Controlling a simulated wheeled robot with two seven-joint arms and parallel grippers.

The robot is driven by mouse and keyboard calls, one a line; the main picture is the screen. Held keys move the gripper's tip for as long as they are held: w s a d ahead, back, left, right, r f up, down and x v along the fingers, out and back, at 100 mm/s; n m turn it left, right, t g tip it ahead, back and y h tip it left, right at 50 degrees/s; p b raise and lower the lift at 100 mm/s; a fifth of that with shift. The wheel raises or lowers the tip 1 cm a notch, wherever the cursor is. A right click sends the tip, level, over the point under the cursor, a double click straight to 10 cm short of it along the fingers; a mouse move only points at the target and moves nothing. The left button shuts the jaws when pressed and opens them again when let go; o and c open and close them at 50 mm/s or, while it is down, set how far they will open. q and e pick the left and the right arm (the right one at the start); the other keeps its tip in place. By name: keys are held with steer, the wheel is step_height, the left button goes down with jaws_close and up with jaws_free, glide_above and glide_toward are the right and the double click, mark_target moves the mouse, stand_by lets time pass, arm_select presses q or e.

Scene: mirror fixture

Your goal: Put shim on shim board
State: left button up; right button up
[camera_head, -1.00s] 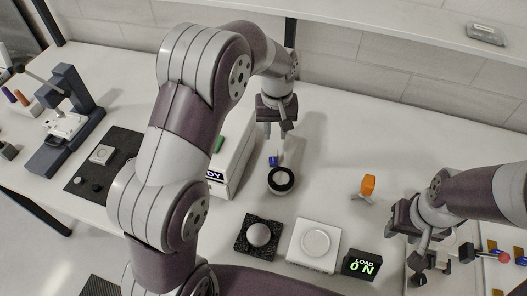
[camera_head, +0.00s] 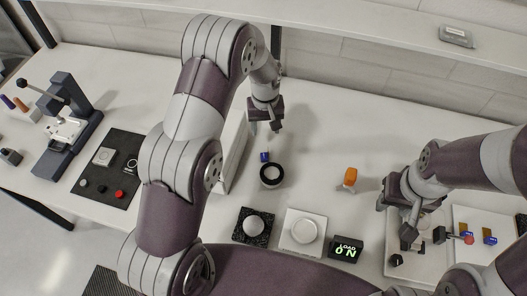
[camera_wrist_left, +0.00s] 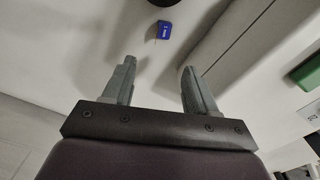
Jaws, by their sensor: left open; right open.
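A small blue piece (camera_head: 264,156) with a pale mark, possibly the shim, lies on the white table just behind a black-rimmed round thing (camera_head: 271,175). It also shows in the left wrist view (camera_wrist_left: 164,29), beyond the fingertips. My left gripper (camera_head: 267,124) is open and empty above and behind it; its fingers (camera_wrist_left: 158,65) stand apart in the wrist view. A pale board (camera_head: 476,226) with small blue and yellow pieces, possibly the shim board, lies at the right. My right gripper (camera_head: 396,222) is open beside it, above a white plate (camera_head: 409,262).
An orange-topped thing (camera_head: 350,177) stands mid-table. A lit display (camera_head: 345,248), a white square scale (camera_head: 303,232) and a dark speckled slab (camera_head: 242,226) are at the front. A white box (camera_head: 231,150) is left of the blue piece. A lever press (camera_head: 70,120) stands far left.

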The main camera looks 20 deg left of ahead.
mark_target(264, 156)
arm_select(q)
steer(key=f+p, duration=0.2)
steer(key=f, duration=0.2)
steer(key=s+f+p, duration=0.1)
steer(key=f, duration=0.3)
steer(key=f+p, duration=0.2)
steer(key=f, duration=0.2)
steer(key=shift+s+f+p, duration=0.15)
steer(key=shift+p, duration=0.2)
steer(key=shift+f, duration=0.15)
jaws_close()
